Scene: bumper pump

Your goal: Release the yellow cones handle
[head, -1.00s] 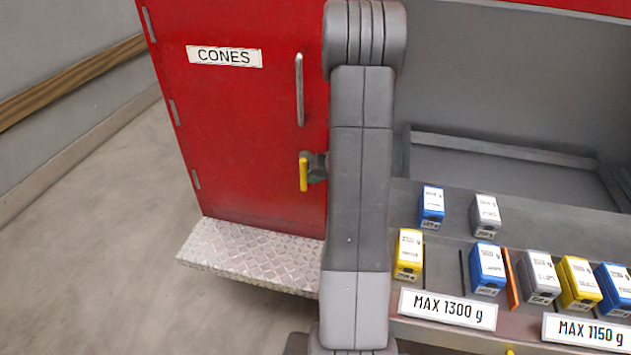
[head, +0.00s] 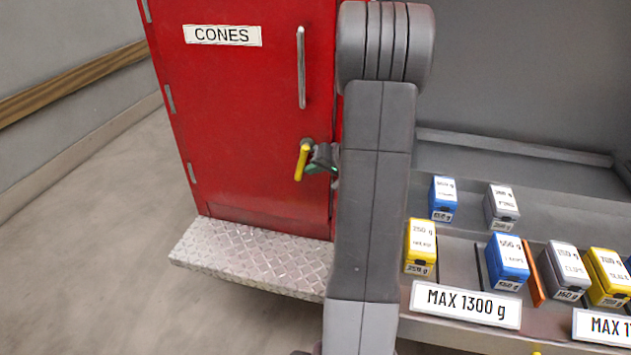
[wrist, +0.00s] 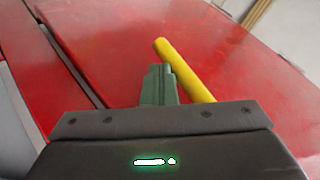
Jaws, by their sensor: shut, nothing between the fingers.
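The yellow handle (head: 302,162) is on the red cones door (head: 250,110), low near its right edge, under the upright metal bar. It leans, its top tipped to the right. In the wrist view the yellow handle (wrist: 185,70) runs diagonally from upper left to lower right. My gripper (head: 322,158) is right beside the handle, on its right in the head view. In the wrist view my gripper's green fingers (wrist: 158,85) are together, just left of the handle; whether they touch it I cannot tell. The door is closed, its label reading CONES.
A metal bar handle (head: 301,67) stands above the yellow one. A tread-plate step (head: 255,255) juts out below the door. A grey shelf on the right holds several blue, yellow and grey boxes behind a MAX 1300 g label (head: 466,303). Floor at left is clear.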

